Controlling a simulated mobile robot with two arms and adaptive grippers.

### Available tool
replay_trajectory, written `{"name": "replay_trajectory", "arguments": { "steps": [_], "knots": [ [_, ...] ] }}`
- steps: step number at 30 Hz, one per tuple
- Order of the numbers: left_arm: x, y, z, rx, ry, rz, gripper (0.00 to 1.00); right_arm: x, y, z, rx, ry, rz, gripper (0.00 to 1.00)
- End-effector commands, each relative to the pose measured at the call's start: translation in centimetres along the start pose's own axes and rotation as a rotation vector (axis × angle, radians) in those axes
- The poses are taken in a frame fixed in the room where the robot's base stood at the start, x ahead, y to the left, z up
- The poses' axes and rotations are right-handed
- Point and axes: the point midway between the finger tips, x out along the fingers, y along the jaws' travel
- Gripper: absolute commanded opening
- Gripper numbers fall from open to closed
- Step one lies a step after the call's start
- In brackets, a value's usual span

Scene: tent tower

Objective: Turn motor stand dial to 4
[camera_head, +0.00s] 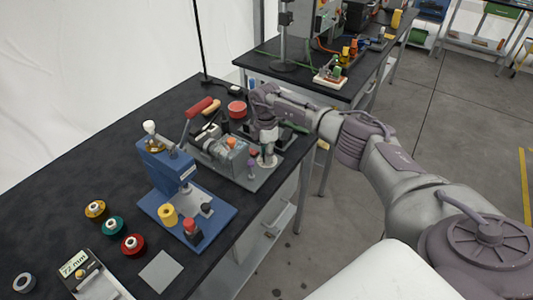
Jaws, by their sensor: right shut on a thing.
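The grey motor stand (232,161) sits on the black table, behind the blue press. It carries an orange knob (231,142) on top and a small purple knob (252,163) at its right. My right gripper (268,155) reaches down from the right to the stand's right end. It is shut on a pale round part, apparently the dial (267,161), at the stand's base plate. The fingers and wrist hide most of this dial, and no number on it can be read. My left gripper is out of view.
A blue press (172,166) stands in front of the stand. Several coloured spools (113,226) and a display unit marked 72 mm (79,266) lie at the front left. The table's left side is mostly clear.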

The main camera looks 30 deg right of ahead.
Motion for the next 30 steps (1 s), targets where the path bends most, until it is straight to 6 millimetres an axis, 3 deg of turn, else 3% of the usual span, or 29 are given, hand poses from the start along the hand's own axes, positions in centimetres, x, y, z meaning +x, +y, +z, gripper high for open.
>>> {"name": "replay_trajectory", "arguments": {
  "steps": [4,5,9,20,23,30],
  "knots": [
    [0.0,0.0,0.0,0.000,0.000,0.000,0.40,-0.1,0.1,0.1,0.002,0.000,0.004,0.00],
    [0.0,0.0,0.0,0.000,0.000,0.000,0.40,-0.1,0.1,0.1,0.002,0.000,0.004,0.33],
    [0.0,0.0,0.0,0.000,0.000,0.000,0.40,-0.1,0.1,0.1,0.002,0.001,0.003,0.55],
    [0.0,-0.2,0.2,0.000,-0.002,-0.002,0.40,-0.5,0.1,0.0,0.000,0.001,0.002,0.55],
    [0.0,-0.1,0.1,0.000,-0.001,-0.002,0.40,-1.8,0.1,0.0,0.000,0.002,0.004,0.55],
    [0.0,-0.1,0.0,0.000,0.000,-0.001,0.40,-6.8,0.2,0.0,0.000,0.002,0.006,0.55]
  ]
}}
